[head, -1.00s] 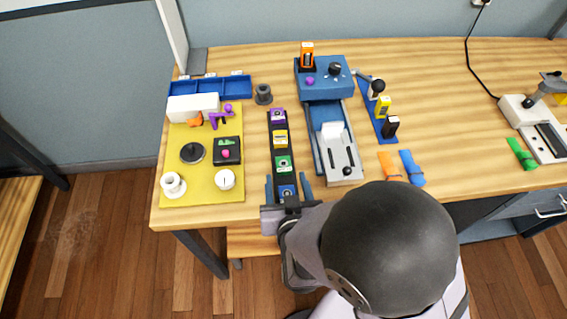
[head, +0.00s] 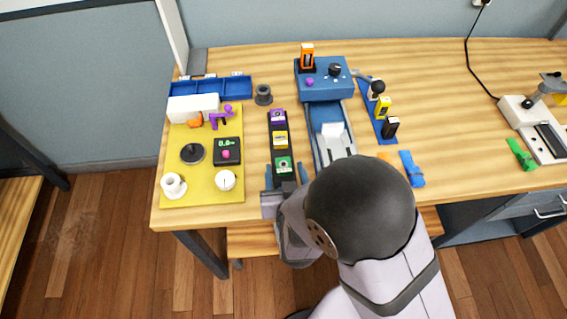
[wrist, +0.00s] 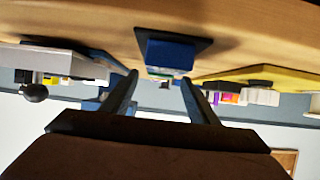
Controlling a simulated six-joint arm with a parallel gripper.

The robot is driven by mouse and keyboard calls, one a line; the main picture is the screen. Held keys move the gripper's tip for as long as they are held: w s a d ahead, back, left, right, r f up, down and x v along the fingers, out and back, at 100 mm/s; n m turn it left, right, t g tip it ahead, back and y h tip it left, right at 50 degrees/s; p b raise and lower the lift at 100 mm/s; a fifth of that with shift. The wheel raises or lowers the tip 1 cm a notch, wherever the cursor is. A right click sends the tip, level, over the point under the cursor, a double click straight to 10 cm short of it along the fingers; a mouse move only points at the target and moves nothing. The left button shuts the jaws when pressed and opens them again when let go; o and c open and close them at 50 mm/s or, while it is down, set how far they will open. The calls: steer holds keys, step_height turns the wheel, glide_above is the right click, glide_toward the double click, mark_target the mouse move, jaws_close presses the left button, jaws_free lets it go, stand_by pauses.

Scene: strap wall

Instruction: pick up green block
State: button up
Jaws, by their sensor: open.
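The green block (head: 283,165) sits in a long black rack (head: 272,148) in the head view, nearer me than the yellow block (head: 280,139) and the purple block (head: 278,116). My gripper (head: 286,179) is open at the rack's near end, its two blue fingers spread to either side of it. In the wrist view the open fingers (wrist: 160,78) point at the blue block (wrist: 170,53) at the rack's near end. A thin bit of green shows just past that block. My gripper hides the blue block in the head view.
A yellow board (head: 205,150) with knobs and a small display lies left of the rack. A blue and grey slider device (head: 325,82) stands close on the right. Blue bins (head: 237,88) are at the back left.

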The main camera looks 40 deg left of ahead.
mark_target(284, 169)
steer(key=shift+x, duration=0.9)
steer(key=shift+r, duration=0.1)
jaws_close()
steer(key=shift+a+r, duration=0.1)
step_height(284, 169, up, 10)
stand_by(0.3)
